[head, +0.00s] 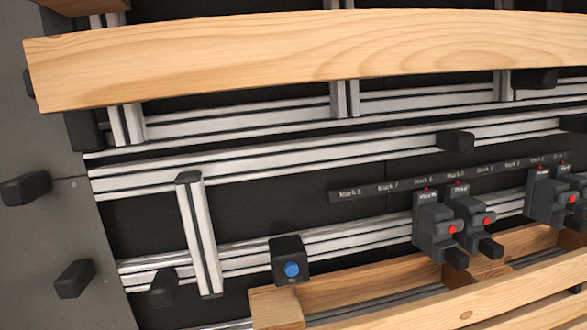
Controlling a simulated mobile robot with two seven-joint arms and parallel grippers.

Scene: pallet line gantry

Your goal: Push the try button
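A small black box (289,249) with a round blue button (292,269) sits on the lower aluminium rail, left of the middle of the head view. A tiny label below the button is too small to read with certainty; it may say "Try". The button faces me and nothing covers it. Neither of my grippers shows in the head view.
A long wooden board (300,55) crosses the top. An upright aluminium post (200,235) stands left of the button box. Black units (432,227) with red dots sit on the right, under a label strip (398,187). A wooden frame (277,309) lies below the box.

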